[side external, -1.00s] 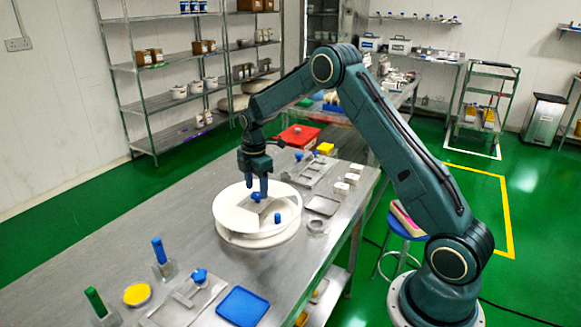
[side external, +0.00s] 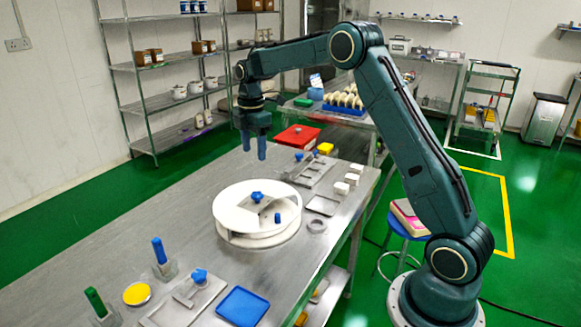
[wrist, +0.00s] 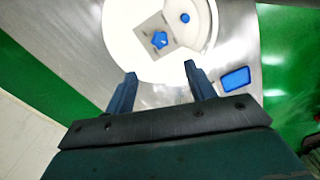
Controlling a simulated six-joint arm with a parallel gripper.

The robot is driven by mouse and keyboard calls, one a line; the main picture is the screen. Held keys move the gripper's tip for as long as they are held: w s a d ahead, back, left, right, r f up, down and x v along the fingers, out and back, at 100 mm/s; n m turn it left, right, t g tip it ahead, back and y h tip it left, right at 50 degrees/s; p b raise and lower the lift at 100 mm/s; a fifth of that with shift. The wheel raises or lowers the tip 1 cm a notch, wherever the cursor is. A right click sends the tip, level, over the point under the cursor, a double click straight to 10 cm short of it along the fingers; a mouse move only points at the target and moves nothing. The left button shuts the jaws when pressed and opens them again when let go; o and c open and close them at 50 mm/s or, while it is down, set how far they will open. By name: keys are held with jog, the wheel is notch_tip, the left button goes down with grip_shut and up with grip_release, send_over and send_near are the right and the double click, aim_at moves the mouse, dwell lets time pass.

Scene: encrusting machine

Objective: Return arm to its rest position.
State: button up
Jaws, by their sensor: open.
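My gripper (side external: 254,146) hangs above the steel table, higher than the round white drum (side external: 222,219) and apart from it. Its two blue fingers point down. In the wrist view my gripper (wrist: 159,77) has its fingers spread with nothing between them. The white drum (wrist: 117,42) lies beyond the fingertips there. A blue star-shaped knob (side external: 257,197) sits on a plate inside the drum, and a blue peg (side external: 277,217) stands beside it. The knob (wrist: 160,40) and peg (wrist: 185,18) also show in the wrist view.
The steel table (side external: 110,248) has a clear left side. A blue tray (side external: 243,306), yellow dish (side external: 137,294) and blue and green-handled tools stand at the front. A red box (side external: 297,135) and white blocks (side external: 350,178) lie behind and right of the drum. Shelves (side external: 155,105) stand at the back left.

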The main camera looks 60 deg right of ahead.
dwell(0.3)
jog(key=s+a+r+m+t, duration=0.1)
jog(key=s+a+r+m, duration=0.2)
jog(key=s+a+r, duration=0.3)
jog(key=s+a+r+m+t, duration=0.2)
jog(key=s+a+r+m, duration=0.3)
jog(key=s, duration=0.4)
jog(key=s+a+f+m+t, duration=0.1)
jog(key=s+a+m, duration=0.1)
jog(key=s, duration=0.7)
jog(key=s+a+f+m+t, duration=0.1)
jog(key=s+a+m, duration=0.2)
jog(key=s, duration=0.7)
jog(key=shift+m+t, duration=0.3)
jog(key=shift+m, duration=0.4)
